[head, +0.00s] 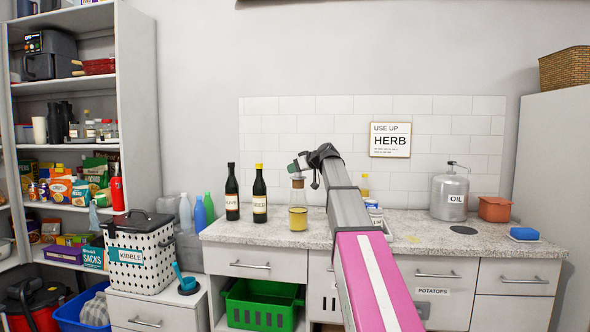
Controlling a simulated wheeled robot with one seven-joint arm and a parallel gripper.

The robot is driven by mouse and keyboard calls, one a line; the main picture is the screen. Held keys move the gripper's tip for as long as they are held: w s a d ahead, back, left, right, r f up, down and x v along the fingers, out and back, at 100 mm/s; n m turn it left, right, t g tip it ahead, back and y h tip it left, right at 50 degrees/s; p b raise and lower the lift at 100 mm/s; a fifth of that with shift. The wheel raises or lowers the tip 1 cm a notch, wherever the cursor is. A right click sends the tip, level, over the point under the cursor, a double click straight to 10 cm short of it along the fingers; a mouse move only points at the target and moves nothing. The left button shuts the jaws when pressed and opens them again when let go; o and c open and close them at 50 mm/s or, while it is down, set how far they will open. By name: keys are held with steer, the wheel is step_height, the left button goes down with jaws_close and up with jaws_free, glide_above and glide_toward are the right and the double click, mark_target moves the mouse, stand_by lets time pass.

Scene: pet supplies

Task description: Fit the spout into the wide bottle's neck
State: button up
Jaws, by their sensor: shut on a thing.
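A brownish piece (298,183) shows at the top of the bottle, under the gripper. The view is too small to tell whether the spout is in the neck or only above it.
Two dark labelled bottles, one with a black cap (232,193) and one with a yellow cap (259,195), stand left of the wide bottle. An oil can (449,195), an orange box (494,208) and a blue sponge (525,234) are at the right. The front-left counter (255,231) is clear.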

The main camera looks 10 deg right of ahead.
steer(key=shift+f, duration=2.4)
steer(key=o, duration=1)
